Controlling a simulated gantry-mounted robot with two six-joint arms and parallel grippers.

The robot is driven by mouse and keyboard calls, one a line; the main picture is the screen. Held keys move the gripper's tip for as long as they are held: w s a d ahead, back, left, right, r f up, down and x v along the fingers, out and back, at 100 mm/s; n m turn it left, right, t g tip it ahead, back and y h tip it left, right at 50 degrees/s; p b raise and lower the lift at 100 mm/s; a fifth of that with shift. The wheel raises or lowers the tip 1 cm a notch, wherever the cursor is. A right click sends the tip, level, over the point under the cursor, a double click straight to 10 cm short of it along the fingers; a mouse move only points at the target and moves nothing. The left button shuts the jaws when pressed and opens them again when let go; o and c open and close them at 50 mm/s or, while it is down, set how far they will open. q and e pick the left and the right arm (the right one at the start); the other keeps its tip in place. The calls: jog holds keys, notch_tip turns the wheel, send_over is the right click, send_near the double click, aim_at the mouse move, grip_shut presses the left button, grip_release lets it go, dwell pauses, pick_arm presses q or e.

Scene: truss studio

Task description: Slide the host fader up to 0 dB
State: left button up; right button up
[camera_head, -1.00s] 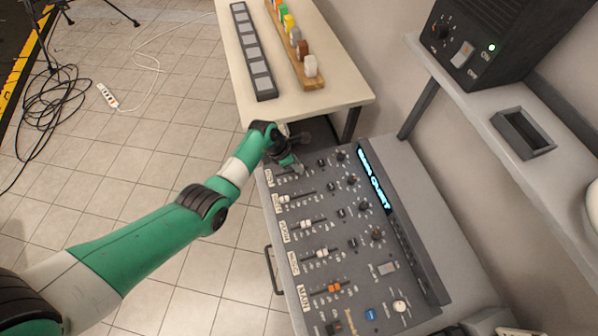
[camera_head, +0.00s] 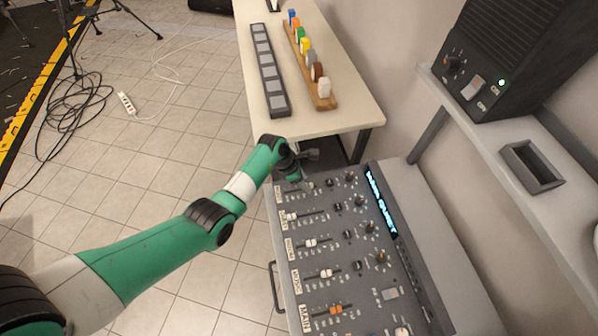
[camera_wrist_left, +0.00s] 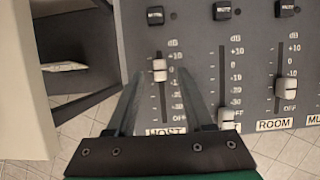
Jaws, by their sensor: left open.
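The host fader (camera_wrist_left: 159,70) is a pale cap on a vertical slot above the HOST label (camera_wrist_left: 166,132) in the left wrist view. Its cap sits high in the slot, about level with the 0 mark. My left gripper (camera_wrist_left: 160,73) is open, with one fingertip on each side of the cap and small gaps visible. Whether it touches the panel is unclear. In the head view my left gripper (camera_head: 303,182) is at the far end of the mixing console (camera_head: 345,262) and hides the host fader. My right gripper is not in view.
The guest fader (camera_wrist_left: 226,118) is low in its slot, right of the host fader; the room fader (camera_wrist_left: 286,87) is further right. A table (camera_head: 345,118) with coloured blocks stands beyond the console. A shelf with a speaker (camera_head: 505,50) is at right.

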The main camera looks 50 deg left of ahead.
pick_arm(q)
jog(key=p+v, duration=0.3)
jog(key=v, duration=0.6)
jog(key=shift+r, duration=0.25)
